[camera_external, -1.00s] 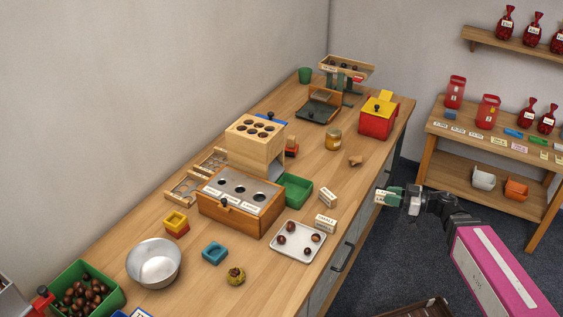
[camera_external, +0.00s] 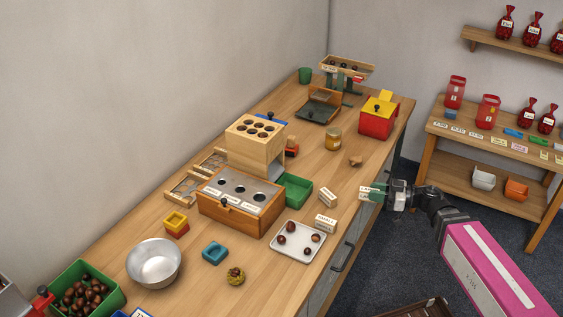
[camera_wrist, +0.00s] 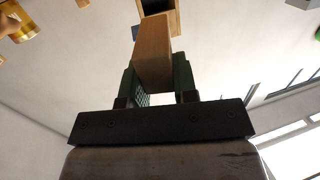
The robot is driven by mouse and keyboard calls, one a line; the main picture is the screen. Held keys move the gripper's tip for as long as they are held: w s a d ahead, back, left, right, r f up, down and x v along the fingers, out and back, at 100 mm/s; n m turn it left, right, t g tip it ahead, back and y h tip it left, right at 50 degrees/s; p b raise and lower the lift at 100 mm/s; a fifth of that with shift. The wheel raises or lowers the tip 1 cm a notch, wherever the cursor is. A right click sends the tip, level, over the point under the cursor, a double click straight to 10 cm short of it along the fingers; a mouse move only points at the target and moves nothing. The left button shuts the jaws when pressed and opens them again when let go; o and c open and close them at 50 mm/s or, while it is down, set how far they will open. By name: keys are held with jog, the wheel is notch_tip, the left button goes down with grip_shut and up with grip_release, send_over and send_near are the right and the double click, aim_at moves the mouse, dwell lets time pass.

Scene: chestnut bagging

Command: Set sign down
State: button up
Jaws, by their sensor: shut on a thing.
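My gripper (camera_external: 374,193) is shut on a small wooden sign (camera_external: 365,190) with a pale lettered face, held in the air by the right front edge of the workbench. In the wrist view the sign (camera_wrist: 153,48) shows its plain wooden side between the two green fingers (camera_wrist: 157,82); its lettering is hidden there. Two similar lettered wooden signs stand on the bench to the left: one (camera_external: 328,197) beside the green tray, the other (camera_external: 326,223) by the white tray's back corner.
The white tray (camera_external: 276,247) holds several chestnuts. A green tray (camera_external: 304,190), a wooden box with holes (camera_external: 230,220), a jar (camera_external: 333,139) and a small wooden piece (camera_external: 355,160) share the workbench (camera_external: 345,180). Bare wood lies between the jar and the signs.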

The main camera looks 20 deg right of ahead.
notch_tip(320, 180, up, 5)
jog(key=n+g+y, duration=0.1)
jog(key=n+g, duration=0.1)
send_over(338, 218)
jog(key=shift+a+r, duration=0.1)
jog(key=shift+r, duration=0.05)
jog(key=shift+f, duration=4.8)
jog(key=shift+f, duration=0.2)
jog(key=o, duration=0.9)
